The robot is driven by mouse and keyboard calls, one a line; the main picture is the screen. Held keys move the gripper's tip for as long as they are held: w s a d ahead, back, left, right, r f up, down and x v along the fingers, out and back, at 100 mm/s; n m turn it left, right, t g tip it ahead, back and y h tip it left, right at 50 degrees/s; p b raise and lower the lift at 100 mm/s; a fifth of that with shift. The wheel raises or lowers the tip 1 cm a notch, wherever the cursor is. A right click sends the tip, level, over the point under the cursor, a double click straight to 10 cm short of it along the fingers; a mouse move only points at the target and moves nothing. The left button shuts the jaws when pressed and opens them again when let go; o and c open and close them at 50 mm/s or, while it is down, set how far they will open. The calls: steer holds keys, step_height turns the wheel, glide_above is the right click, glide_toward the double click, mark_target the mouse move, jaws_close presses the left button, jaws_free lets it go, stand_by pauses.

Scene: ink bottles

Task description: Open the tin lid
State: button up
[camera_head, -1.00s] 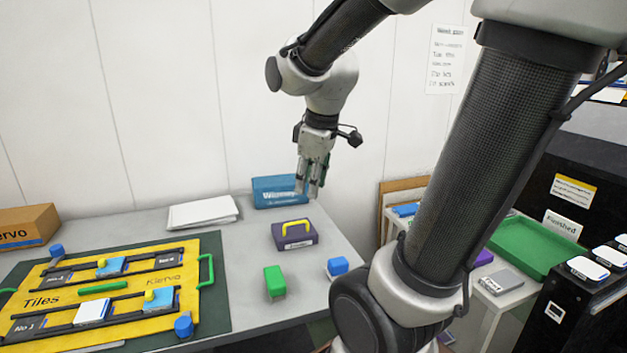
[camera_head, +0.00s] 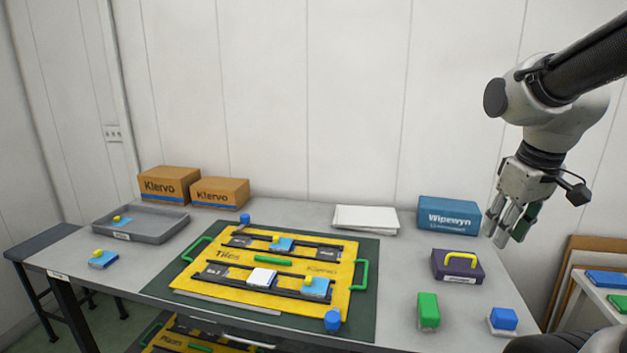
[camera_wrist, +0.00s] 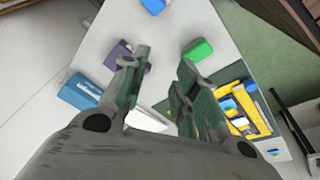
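A dark purple tin (camera_head: 457,267) with a yellow handle on its lid and a pale label on its front sits at the right of the grey table. Its lid appears shut. The purple tin also shows in the wrist view (camera_wrist: 117,50), partly hidden behind a finger. My gripper (camera_head: 504,235) hangs in the air above and to the right of the tin, fingers pointing down, apart from it. In the wrist view my gripper (camera_wrist: 160,65) has its two fingers spread with nothing between them.
A blue Wipewyn box (camera_head: 447,215) stands behind the tin. A green block (camera_head: 428,311) and a blue-and-white block (camera_head: 503,320) lie in front. A yellow tile board (camera_head: 225,283) on a dark mat fills the middle. Brown boxes (camera_head: 170,186) and a grey tray (camera_head: 150,228) stand at left.

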steer(key=s+a+r+m+t, duration=0.1)
steer(key=s+r+m, duration=0.15)
steer(key=s, duration=0.45)
steer(key=n+g, duration=0.1)
steer(key=n, duration=1.4)
glide_above(460, 267)
steer(key=shift+m, duration=0.25)
steer(key=s+x, duration=0.1)
steer(key=x, duration=0.5)
steer(key=s+x, duration=0.1)
steer(key=x, duration=0.5)
steer(key=s+f+x, duration=0.1)
steer(key=s+x, duration=0.1)
steer(key=x, duration=0.4)
steer(key=shift+a, duration=0.1)
steer(key=shift+c, duration=0.3)
